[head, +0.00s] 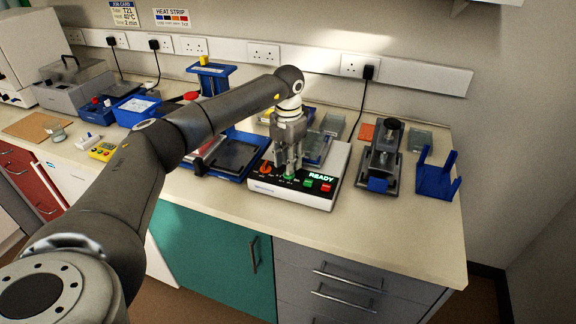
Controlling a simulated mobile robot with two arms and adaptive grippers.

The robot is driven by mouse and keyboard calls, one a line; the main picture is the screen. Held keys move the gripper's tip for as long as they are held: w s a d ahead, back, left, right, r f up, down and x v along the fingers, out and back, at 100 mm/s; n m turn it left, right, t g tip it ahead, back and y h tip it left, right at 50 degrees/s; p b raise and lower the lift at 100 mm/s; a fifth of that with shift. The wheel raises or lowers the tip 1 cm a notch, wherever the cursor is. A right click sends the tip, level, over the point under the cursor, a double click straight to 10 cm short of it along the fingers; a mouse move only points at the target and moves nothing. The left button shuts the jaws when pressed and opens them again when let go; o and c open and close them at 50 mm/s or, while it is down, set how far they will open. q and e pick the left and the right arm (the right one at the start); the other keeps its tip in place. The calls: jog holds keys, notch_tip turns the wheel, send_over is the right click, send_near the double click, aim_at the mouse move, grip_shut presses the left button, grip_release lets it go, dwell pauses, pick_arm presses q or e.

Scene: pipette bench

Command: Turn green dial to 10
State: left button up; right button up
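The green dial (289,179) is on the front panel of a white-topped device (333,167) with a black face and a lit READY display. My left gripper (288,170) points down right above the green dial, with its fingertips at or very near it. The fingers hide part of the dial, so its setting cannot be read. Whether the fingers touch the dial or are closed on it is too small to tell. An orange dial (266,169) sits left of the green one. My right gripper is not in view.
Right of the device stand a black press-like instrument (383,160) and a blue rack (436,177). A blue tray (251,148) lies close on its left. Red (326,187) and green buttons (308,183) are beside the dial. The counter's front strip is clear.

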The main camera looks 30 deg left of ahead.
pick_arm(q)
notch_tip(320, 180, up, 10)
jog(key=shift+f, duration=0.2)
dwell(0.4)
